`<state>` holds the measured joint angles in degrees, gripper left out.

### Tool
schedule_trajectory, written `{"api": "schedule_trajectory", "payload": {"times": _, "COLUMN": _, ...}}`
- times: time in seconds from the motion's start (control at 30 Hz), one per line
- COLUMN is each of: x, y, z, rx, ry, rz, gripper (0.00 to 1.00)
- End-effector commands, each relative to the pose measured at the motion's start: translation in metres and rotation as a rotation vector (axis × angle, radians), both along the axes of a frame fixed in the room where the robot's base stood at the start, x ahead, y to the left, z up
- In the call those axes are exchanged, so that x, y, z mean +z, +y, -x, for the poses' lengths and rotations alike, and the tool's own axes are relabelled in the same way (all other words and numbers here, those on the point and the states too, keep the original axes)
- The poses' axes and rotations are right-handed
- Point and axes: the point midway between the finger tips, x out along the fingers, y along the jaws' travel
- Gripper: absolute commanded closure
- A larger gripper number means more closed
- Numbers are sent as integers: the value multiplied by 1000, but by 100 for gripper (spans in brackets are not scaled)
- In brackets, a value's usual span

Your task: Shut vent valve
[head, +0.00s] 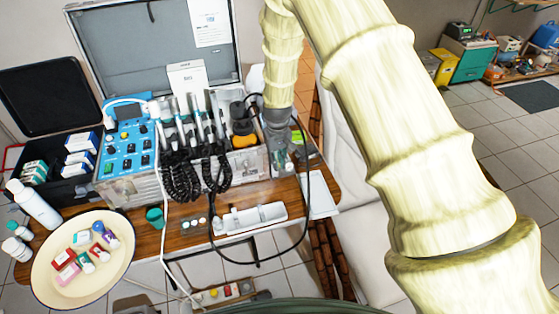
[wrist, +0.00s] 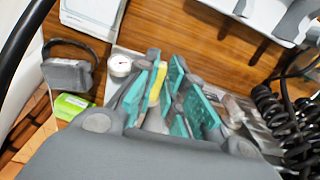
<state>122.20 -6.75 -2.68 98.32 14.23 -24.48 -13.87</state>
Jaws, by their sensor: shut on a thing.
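My gripper (wrist: 164,78) has teal-padded fingers and reaches down over the wooden tabletop in the wrist view. A narrow yellow piece (wrist: 157,84) stands between the fingers, which are closed on it; it looks like the vent valve's handle. The valve body below is hidden by the fingers, and I cannot tell the handle's turn. A small round white gauge (wrist: 120,66) sits just left of the fingers. In the head view my gripper (head: 281,160) is at the right end of the dental case, and the yellow piece cannot be made out there.
The open dental case (head: 215,165) holds a blue control panel (head: 128,147) and hanging handpieces with coiled black cords (head: 182,180). A white tray (head: 250,217) lies in front. A grey block (wrist: 68,75) and green box (wrist: 70,105) are left of my fingers. A black hose loops nearby.

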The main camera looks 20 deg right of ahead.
Motion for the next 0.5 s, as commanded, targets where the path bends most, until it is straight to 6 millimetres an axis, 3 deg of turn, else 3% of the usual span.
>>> {"api": "schedule_trajectory", "payload": {"times": 0.5, "x": 1, "y": 3, "z": -1, "rx": -74, "ry": -2, "rz": 0, "gripper": 100}}
